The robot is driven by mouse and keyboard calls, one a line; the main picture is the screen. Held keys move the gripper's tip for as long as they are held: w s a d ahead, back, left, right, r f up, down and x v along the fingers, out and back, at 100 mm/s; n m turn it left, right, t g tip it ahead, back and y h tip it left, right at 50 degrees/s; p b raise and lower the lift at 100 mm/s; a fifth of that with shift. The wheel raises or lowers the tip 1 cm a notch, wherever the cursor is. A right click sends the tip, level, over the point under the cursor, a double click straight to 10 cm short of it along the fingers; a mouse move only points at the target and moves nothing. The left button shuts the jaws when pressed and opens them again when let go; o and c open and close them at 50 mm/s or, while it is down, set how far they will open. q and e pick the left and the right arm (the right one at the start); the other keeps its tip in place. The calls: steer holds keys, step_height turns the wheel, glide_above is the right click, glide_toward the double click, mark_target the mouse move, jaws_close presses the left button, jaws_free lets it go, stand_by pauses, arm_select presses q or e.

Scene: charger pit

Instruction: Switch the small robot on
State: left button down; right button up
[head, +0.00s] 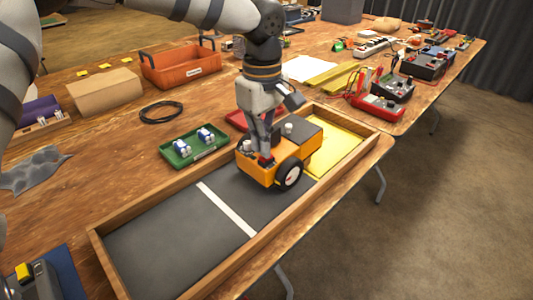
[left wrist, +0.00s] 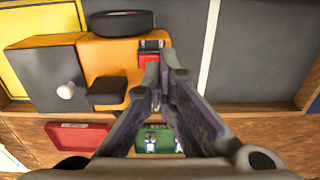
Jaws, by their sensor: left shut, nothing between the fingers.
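The small robot (head: 285,170) is an orange wheeled box with a dark grey top panel, standing in the wooden-framed pit by the yellow zone. Its orange body also shows in the left wrist view (left wrist: 105,60). A red and black switch (left wrist: 150,57) sits on its top near one end. My left gripper (head: 266,156) points down over that end, shut and empty. In the left wrist view its fingertips (left wrist: 160,75) are at the switch's edge and partly cover it. I cannot tell whether they touch it. My right gripper is not in view.
The pit's wooden rim (head: 165,203) surrounds a dark floor with a white line (head: 228,210) and a yellow zone (head: 335,147). A green tray (head: 178,158) with small blue-white parts and a red tray (head: 238,120) lie beside it. An orange tool tote (head: 180,68) stands behind.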

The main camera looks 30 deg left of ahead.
arm_select(q)
steer(key=shift+f, duration=0.95)
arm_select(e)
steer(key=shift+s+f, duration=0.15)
arm_select(q)
step_height(320, 180, up, 4)
steer(key=shift+r+p, duration=0.25)
steer(key=shift+p, duration=0.15)
steer(key=shift+r, duration=1.3)
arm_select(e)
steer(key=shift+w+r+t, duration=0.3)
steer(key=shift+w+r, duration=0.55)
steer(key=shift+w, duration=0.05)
arm_select(q)
steer(key=shift+d, duration=0.1)
